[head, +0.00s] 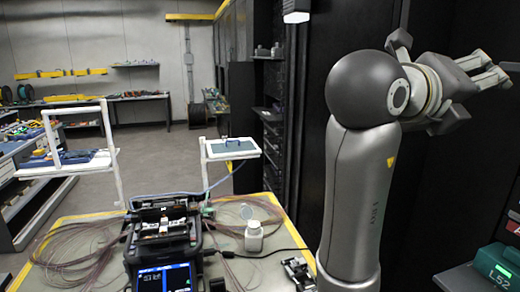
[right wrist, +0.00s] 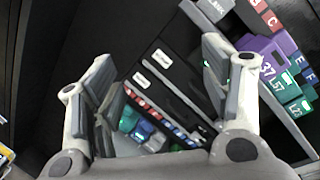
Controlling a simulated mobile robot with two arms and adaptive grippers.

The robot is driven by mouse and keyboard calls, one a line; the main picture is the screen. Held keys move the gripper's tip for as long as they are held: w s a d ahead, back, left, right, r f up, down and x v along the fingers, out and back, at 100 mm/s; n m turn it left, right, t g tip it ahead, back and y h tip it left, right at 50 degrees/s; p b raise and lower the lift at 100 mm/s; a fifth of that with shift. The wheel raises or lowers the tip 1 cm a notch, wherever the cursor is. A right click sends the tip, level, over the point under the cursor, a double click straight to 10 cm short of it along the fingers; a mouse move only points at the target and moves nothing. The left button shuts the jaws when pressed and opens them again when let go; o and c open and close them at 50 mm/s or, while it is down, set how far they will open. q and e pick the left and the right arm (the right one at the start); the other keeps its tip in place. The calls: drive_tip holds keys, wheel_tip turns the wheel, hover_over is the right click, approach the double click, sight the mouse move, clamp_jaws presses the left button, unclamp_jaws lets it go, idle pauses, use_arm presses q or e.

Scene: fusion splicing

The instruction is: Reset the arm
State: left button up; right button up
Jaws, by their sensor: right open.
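My right arm rises on the right side of the head view, bent at a dark round joint. My right gripper (head: 490,72) is at the upper right, pointing right, away from the workbench. In the right wrist view my right gripper (right wrist: 158,75) has its two fingers wide apart with nothing between them. Beyond the fingers are dark shelving and a drawer or bin with small green, blue and red items (right wrist: 145,130). My left gripper is not in view.
A fusion splicer (head: 165,222) with a lit screen stands on the yellow-edged workbench, with a white bottle (head: 253,236) and coiled fibres (head: 85,245) beside it. Green and purple labelled boxes (right wrist: 265,65) are right of the gripper. A dark cabinet stands behind my arm.

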drive_tip(key=w+d+f+n+t+y, duration=0.1)
drive_tip(key=w+f+n, duration=0.25)
drive_tip(key=f, duration=0.35)
drive_tip(key=w+f+n+y, duration=0.2)
drive_tip(key=f+n, duration=0.2)
drive_tip(key=f, duration=0.2)
drive_tip(key=w+d+f+n+t+y, duration=0.1)
drive_tip(key=w+f+n, duration=0.1)
drive_tip(key=f+n, duration=0.35)
drive_tip(key=s+a+f+n+g+y, duration=0.15)
drive_tip(key=f+n, duration=0.45)
drive_tip(key=f, duration=0.6)
drive_tip(key=s+a+f+n+y, duration=0.1)
drive_tip(key=s+f+n+y, duration=0.3)
drive_tip(key=f, duration=0.9)
drive_tip(key=s+a+f+n+g+y, duration=0.35)
drive_tip(key=s+f+n, duration=0.5)
drive_tip(key=s, duration=0.35)
drive_tip(key=s+a+f+n+g+y, duration=0.2)
drive_tip(key=s+a+f+n, duration=0.2)
drive_tip(key=s+f+n, duration=0.55)
wheel_tip(320, 180, down, 27)
drive_tip(key=s+m+g+b, duration=0.1)
drive_tip(key=s, duration=0.2)
drive_tip(key=s+d+f+g+b, duration=0.1)
drive_tip(key=s+d+f, duration=0.2)
drive_tip(key=s+f, duration=1.4)
drive_tip(key=shift+f, duration=0.75)
